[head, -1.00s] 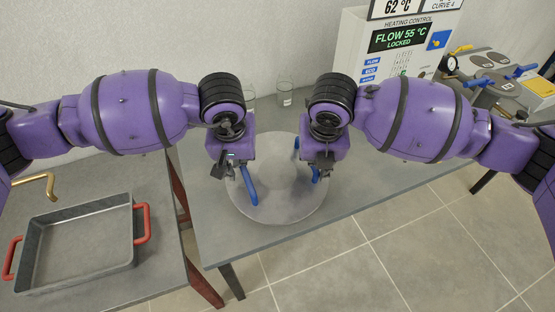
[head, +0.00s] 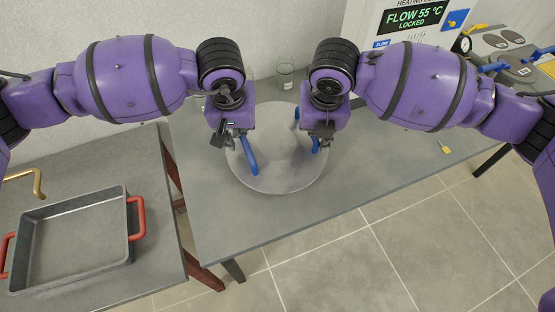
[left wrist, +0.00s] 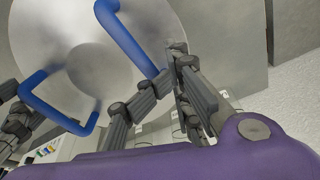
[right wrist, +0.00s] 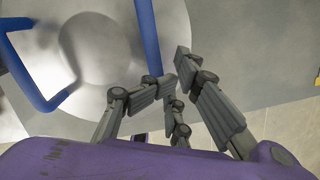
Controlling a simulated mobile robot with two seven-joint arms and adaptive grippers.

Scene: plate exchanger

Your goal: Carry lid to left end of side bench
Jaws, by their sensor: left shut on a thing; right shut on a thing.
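The lid (head: 277,180) is a round, pale grey metal disc with a raised middle and two blue handles. It is over the left part of the side bench (head: 225,220); I cannot tell whether it touches the top. My left gripper (head: 236,140) is shut on the left blue handle (head: 250,158), and my right gripper (head: 318,138) is shut on the right one. The lid (left wrist: 150,25) and both handles show in the left wrist view. The right wrist view shows the lid (right wrist: 110,90) and a handle (right wrist: 148,35) running to the right fingers.
A grey tray (head: 70,278) with red handles lies on another table at left, by a brass crank (head: 38,183). A glass beaker (head: 285,77) stands behind the lid. A heating control panel (head: 412,20) and a yellow tag (head: 445,148) are to the right. Bench front is clear.

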